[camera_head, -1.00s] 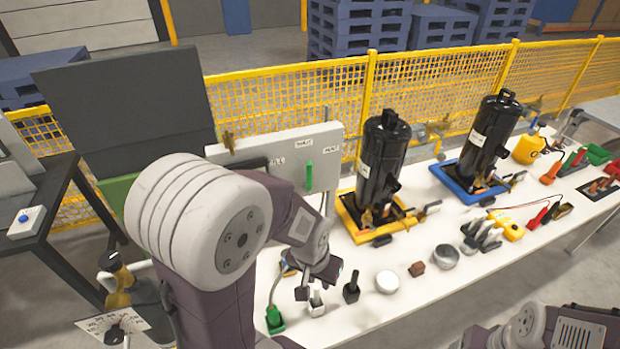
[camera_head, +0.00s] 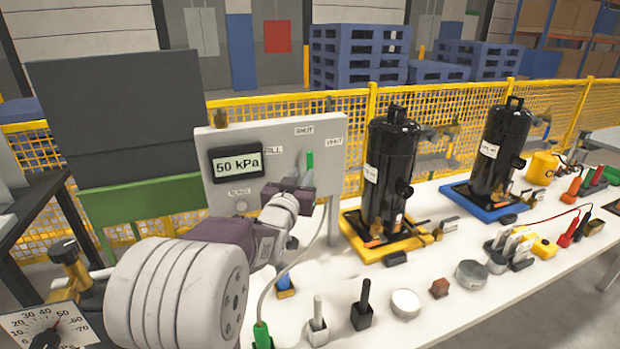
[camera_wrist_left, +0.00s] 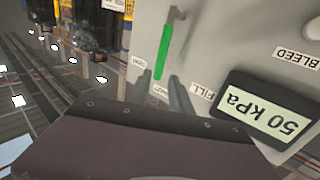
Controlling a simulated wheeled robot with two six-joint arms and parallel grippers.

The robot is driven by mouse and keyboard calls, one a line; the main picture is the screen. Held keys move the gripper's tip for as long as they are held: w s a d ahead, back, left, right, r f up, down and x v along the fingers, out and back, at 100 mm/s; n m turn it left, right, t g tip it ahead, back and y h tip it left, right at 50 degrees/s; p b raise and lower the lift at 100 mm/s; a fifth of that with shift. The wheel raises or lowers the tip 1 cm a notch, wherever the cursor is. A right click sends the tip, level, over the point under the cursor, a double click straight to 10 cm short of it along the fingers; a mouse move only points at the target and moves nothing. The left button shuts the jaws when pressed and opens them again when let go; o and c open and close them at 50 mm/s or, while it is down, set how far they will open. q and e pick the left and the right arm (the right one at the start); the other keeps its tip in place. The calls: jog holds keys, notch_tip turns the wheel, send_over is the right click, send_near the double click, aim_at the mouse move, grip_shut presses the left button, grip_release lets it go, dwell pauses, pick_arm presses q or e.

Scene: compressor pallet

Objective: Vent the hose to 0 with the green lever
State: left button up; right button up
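The grey panel (camera_head: 330,185) stands at the back left of the table, with a display (camera_head: 237,163) reading 50 kPa. The green lever (camera_head: 309,160) on it points up towards the SHUT label, with FILL to its left and VENT to its right. The lever also shows in the upside-down left wrist view (camera_wrist_left: 163,52), where its tip is by SHUT. My left gripper (camera_head: 298,183) is just in front of the panel, below the lever's green end. Its fingers look parted and empty, close to the lever. A pale hose (camera_head: 322,235) runs down to a green connector (camera_head: 262,335).
A dial gauge (camera_head: 45,330) at the lower left points near 50. Two black compressors stand on a yellow tray (camera_head: 362,252) and a blue tray (camera_head: 480,213). Small holders, a white disc (camera_head: 405,303) and a brown block (camera_head: 439,288) lie along the front.

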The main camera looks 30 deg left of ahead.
aim_at(309, 162)
pick_arm(q)
jog(key=p+x, duration=0.1)
jog(key=x, duration=0.8)
jog(key=shift+d+r, duration=0.1)
grip_shut()
dwell(1.1)
